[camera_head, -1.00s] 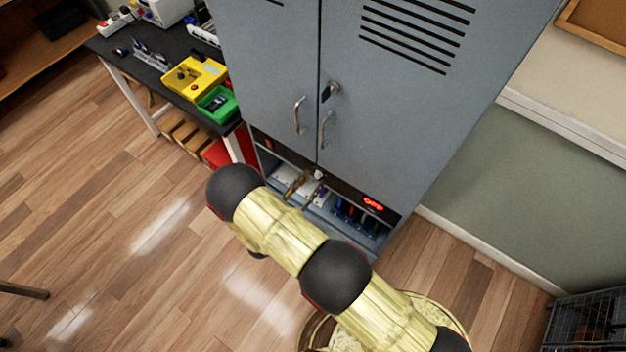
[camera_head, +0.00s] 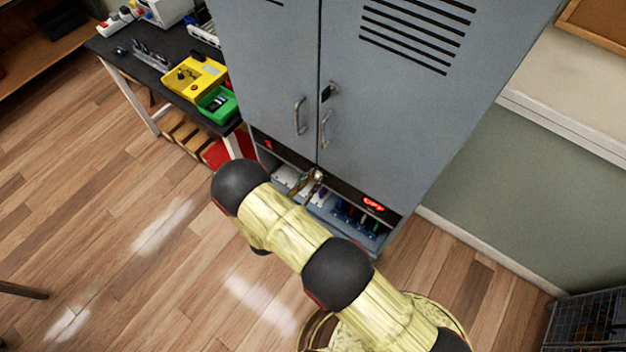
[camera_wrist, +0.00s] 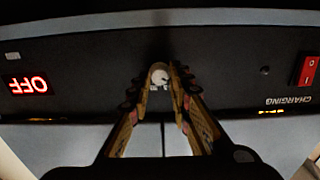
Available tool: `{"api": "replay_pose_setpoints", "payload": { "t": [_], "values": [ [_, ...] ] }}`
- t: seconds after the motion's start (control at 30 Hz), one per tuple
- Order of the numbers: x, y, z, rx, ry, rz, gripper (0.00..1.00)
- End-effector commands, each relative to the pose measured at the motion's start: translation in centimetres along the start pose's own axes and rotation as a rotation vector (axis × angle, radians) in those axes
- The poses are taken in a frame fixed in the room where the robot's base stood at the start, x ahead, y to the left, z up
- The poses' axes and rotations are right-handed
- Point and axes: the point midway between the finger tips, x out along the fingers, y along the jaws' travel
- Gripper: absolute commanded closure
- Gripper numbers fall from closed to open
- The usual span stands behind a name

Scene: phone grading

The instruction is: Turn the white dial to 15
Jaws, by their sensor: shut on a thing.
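The white dial (camera_wrist: 160,76) sits on the dark control panel (camera_wrist: 225,75) in the wrist view. My gripper (camera_wrist: 160,86) is closed around the dial, one finger on each side. In the head view my gripper (camera_head: 314,178) is small at the panel below the cabinet doors, and it largely hides the dial. A red display (camera_wrist: 27,85) reads "OFF", upside down in the wrist view; it also glows in the head view (camera_head: 373,204). The dial's pointer and scale are too small to read.
A red rocker switch (camera_wrist: 308,70) sits on the panel near the word "CHARGING". The grey cabinet (camera_head: 400,110) has closed doors with handles above the panel. An open shelf (camera_head: 322,212) below holds several items. A workbench (camera_head: 135,65) with a yellow box (camera_head: 193,77) stands left.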

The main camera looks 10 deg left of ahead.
Motion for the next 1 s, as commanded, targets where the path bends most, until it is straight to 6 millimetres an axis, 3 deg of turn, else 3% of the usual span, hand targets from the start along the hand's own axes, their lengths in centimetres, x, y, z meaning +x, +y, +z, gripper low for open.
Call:
{"api": "replay_pose_setpoints", "payload": {
  "t": [0.13,0.53,1.0],
  "values": [
    [0.00,-0.01,0.00,0.000,0.000,0.000,1.00],
    [-0.01,0.01,0.10,0.045,0.000,0.000,1.00],
    [-0.01,0.05,0.22,0.389,0.000,-0.001,1.00]
  ]
}}
